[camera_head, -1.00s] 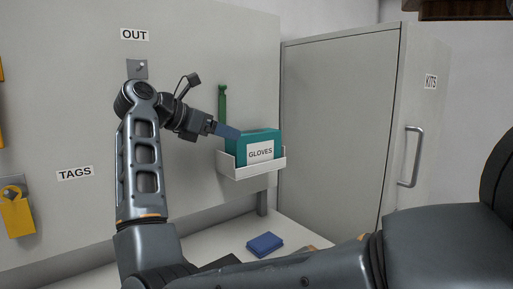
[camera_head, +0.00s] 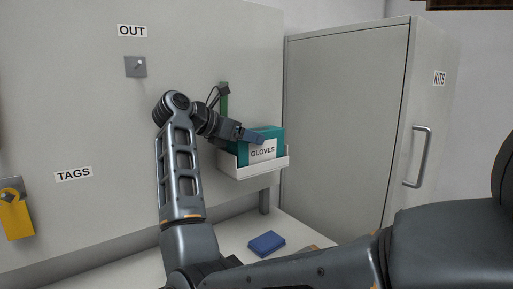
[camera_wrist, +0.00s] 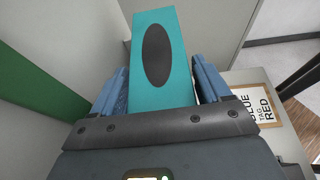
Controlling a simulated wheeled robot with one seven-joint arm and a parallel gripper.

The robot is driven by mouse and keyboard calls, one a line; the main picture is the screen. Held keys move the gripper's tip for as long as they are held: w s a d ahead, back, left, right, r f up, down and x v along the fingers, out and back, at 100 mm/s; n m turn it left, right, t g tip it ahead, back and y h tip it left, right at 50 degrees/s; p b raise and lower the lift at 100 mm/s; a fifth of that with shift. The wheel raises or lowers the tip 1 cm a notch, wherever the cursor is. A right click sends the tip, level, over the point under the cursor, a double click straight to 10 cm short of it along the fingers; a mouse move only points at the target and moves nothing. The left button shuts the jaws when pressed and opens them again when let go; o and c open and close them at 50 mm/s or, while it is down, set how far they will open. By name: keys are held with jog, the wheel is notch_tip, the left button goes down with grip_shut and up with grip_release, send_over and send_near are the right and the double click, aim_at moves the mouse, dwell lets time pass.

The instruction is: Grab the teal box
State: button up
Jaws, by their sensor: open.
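The teal box (camera_head: 268,133) with a white GLOVES label stands in a white wall-mounted holder (camera_head: 255,170). In the wrist view the teal box (camera_wrist: 178,75) shows its face with a dark oval opening, and it lies between the two blue fingers. My gripper (camera_head: 254,136) is at the top left part of the box. It also shows in the wrist view (camera_wrist: 160,85), with its fingers open, one on each side of the box. A gap shows at the left finger; I cannot tell whether the right finger touches the box.
A green strip (camera_head: 223,100) hangs on the wall just behind my gripper. A grey cabinet (camera_head: 345,120) marked KITS stands to the right. A blue folded item (camera_head: 266,243) lies on the table below. A yellow tag (camera_head: 17,220) hangs at the left.

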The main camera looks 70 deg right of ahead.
jog(key=shift+s+d+f, duration=0.2)
jog(key=shift+s+d, duration=0.05)
jog(key=shift+d, duration=0.1)
jog(key=shift+c, duration=0.3)
jog(key=c, duration=0.7)
jog(key=shift+o, duration=0.2)
jog(key=shift+r, duration=0.1)
